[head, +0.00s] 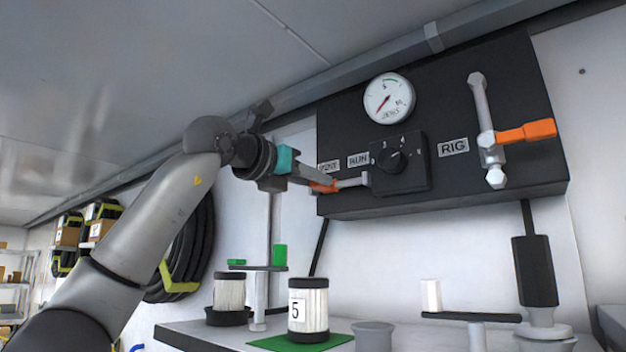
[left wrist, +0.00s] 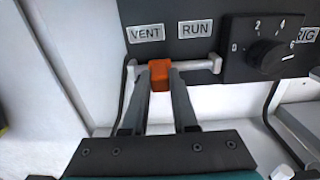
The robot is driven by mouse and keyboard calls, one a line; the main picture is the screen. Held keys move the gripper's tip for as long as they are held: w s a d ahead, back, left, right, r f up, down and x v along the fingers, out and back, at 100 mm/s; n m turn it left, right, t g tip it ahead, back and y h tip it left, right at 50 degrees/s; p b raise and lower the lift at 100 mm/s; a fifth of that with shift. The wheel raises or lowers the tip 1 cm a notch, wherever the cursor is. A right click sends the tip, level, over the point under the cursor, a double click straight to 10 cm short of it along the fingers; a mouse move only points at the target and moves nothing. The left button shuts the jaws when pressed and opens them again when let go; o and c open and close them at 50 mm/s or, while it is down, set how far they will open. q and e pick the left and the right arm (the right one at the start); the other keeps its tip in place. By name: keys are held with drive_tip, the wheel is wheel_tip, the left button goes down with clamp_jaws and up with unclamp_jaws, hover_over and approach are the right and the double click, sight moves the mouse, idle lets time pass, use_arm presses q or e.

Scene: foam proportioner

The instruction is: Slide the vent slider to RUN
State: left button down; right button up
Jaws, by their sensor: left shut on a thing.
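The vent slider is an orange block (left wrist: 160,75) on a short pale horizontal rail (left wrist: 204,66) below the black panel. It sits just below and right of the VENT label (left wrist: 146,33), left of the RUN label (left wrist: 195,28). My left gripper (left wrist: 160,82) is shut on the orange slider, one finger on each side of it. In the head view the left gripper (head: 320,183) reaches from the left and partly hides the slider and the VENT label.
A black dial (head: 393,160) sits right of the rail, with a gauge (head: 389,98) above. An orange-handled lever (head: 525,132) is at the panel's right. Below stand a canister marked 5 (head: 308,308) on a green mat (head: 338,339) and another canister (head: 229,293).

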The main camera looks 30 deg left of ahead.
idle(0.4)
use_arm(q)
drive_tip(key=d+b, duration=0.1)
drive_tip(key=d, duration=0.4)
drive_tip(key=shift+s+d, duration=0.1)
drive_tip(key=shift+s, duration=0.1)
drive_tip(key=c, duration=0.7)
unclamp_jaws()
drive_tip(key=shift+d, duration=0.25)
drive_tip(key=shift+a, duration=0.15)
drive_tip(key=shift+s+b, duration=0.15)
drive_tip(key=shift+b, duration=0.15)
